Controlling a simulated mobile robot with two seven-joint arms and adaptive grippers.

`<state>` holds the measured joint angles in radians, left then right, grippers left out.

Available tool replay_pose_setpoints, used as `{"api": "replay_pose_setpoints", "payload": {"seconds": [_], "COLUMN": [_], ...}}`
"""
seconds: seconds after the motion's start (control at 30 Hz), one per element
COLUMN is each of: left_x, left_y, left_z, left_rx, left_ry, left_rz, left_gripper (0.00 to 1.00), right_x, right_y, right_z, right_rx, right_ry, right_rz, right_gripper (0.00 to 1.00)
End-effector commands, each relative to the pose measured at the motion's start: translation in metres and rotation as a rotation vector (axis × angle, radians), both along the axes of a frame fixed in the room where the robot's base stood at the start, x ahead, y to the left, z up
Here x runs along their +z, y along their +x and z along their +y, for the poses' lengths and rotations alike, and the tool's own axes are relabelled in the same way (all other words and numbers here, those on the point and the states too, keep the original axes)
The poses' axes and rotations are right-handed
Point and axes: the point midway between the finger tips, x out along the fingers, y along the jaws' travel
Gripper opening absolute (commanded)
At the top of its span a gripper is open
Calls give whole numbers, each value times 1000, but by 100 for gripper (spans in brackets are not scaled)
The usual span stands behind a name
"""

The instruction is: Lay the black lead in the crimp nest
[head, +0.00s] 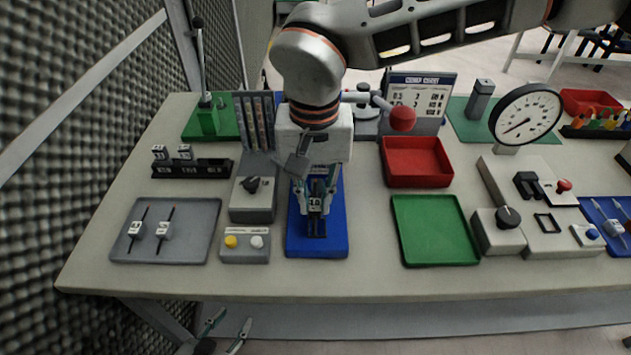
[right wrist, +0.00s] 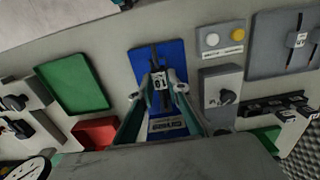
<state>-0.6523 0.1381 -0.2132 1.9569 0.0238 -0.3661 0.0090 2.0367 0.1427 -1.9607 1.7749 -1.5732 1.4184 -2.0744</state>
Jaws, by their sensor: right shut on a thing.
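My right gripper (head: 316,198) is over the blue crimp base (head: 336,243), pointing down. It is shut on a dark lead with a white number tag (head: 315,204); the tag also shows between the fingers in the right wrist view (right wrist: 159,81). The held lead lines up with the dark nest (head: 317,230) along the middle of the blue base. I cannot tell whether it touches the nest or hangs just above it. My left gripper (head: 230,323) is open and empty, low in front of the table's front edge.
A grey tray (head: 205,248) at left holds two tagged leads. A two-button box (head: 246,246) and a grey knob box (head: 252,205) stand close left of the blue base. A green tray (head: 435,230) and red bin (head: 416,162) are to the right.

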Motion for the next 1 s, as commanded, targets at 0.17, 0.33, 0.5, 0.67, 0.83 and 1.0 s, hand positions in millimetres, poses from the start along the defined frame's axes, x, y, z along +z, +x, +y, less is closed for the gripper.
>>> {"api": "replay_pose_setpoints", "payload": {"seconds": [0.17,0.33,0.5,0.67,0.83,1.0], "left_x": [1,3,3,9,5,-5], "left_y": [2,5,2,4,4,2], "left_z": [0,1,1,1,1,1], "left_rx": [0,0,0,-1,0,0], "left_ry": [0,1,2,2,1,0], "left_rz": [-3,-9,-4,-9,-12,-4], "left_gripper": [40,40,40,40,40,40], "right_x": [-3,-3,-3,-1,-14,-29], "right_y": [3,3,3,2,2,2], "right_z": [0,0,0,0,0,0], "right_rx": [7,8,8,11,12,12], "right_ry": [3,3,3,1,0,-1], "right_rz": [-7,-7,-6,-4,-2,0], "right_gripper": [0,0,0,0,0,0]}}
